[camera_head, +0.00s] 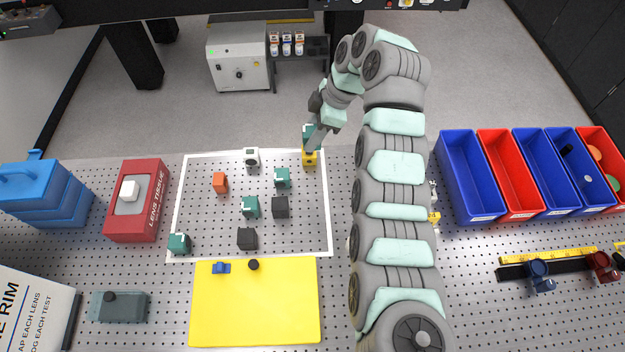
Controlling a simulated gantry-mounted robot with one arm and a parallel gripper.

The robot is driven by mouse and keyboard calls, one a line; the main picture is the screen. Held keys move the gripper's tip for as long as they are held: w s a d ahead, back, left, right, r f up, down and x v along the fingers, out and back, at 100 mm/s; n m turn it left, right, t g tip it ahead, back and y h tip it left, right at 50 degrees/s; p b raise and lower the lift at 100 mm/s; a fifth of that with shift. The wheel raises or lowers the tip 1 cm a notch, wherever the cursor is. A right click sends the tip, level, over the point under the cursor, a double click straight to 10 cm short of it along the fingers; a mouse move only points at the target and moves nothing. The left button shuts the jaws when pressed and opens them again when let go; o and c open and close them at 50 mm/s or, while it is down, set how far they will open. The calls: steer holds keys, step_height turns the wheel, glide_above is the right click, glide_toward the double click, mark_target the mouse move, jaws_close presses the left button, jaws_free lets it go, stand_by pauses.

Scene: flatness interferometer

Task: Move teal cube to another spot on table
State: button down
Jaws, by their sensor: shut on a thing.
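A dark teal cube (308,131) shows at my gripper (311,143), near the back right corner of the white-outlined area. My gripper points down and is shut on it; the fingers and part of the cube are hard to make out. A yellow block (309,160) is just in front of and below them in the picture; whether they touch cannot be told. Other teal blocks stand in the outlined area: one (282,178) right of centre, one (250,207) near the middle and one (179,243) at the front left corner.
The outlined area also holds an orange block (220,183), a white block (251,157) and two dark blocks (280,207) (247,239). A yellow mat (254,315) lies in front. A red tissue box (122,222) stands left, blue and red bins (470,204) right.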

step_height(320, 180, down, 20)
steer(key=shift+b, duration=0.95)
steer(key=shift+f, duration=0.2)
steer(key=c, duration=0.8)
jaws_free()
steer(key=shift+c, duration=0.2)
steer(key=shift+r, duration=0.1)
steer(key=shift+r, duration=0.25)
steer(key=shift+w+d+r, duration=0.1)
steer(key=shift+d+r, duration=0.15)
steer(key=shift+r, duration=0.05)
steer(key=b+v, duration=0.1)
steer(key=v, duration=1)
